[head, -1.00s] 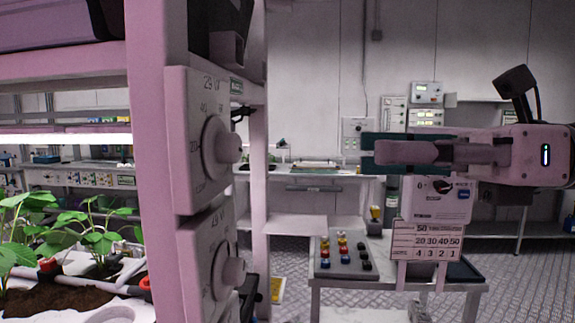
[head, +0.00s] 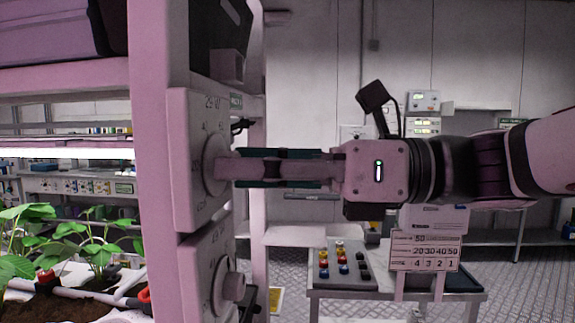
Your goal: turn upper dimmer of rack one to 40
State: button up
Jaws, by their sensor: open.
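The upper dimmer (head: 200,130) is a pale box on the post of the near rack, with a round dial and printed numbers too small to read surely. Its knob (head: 212,172) is partly hidden by my fingertips. My gripper (head: 228,168) is open, pointing left, with its fingertips at the knob. I cannot tell whether the fingers touch it. The lower dimmer (head: 208,275) sits below on the same post, its knob (head: 234,286) in plain view.
Green plants (head: 85,235) grow in the rack at left. A small table (head: 330,293) with a tray of coloured pieces and a number board (head: 425,250) stands beyond my arm. The floor at right is clear.

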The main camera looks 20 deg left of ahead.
jog(key=shift+c, duration=0.6)
grip_shut()
jog(key=shift+n, duration=0.3)
jog(key=n+b, duration=2.3)
jog(key=n, duration=0.2)
jog(key=shift+n+t, duration=0.3)
jog(key=shift+r+b, duration=0.1)
jog(key=shift+b, duration=0.25)
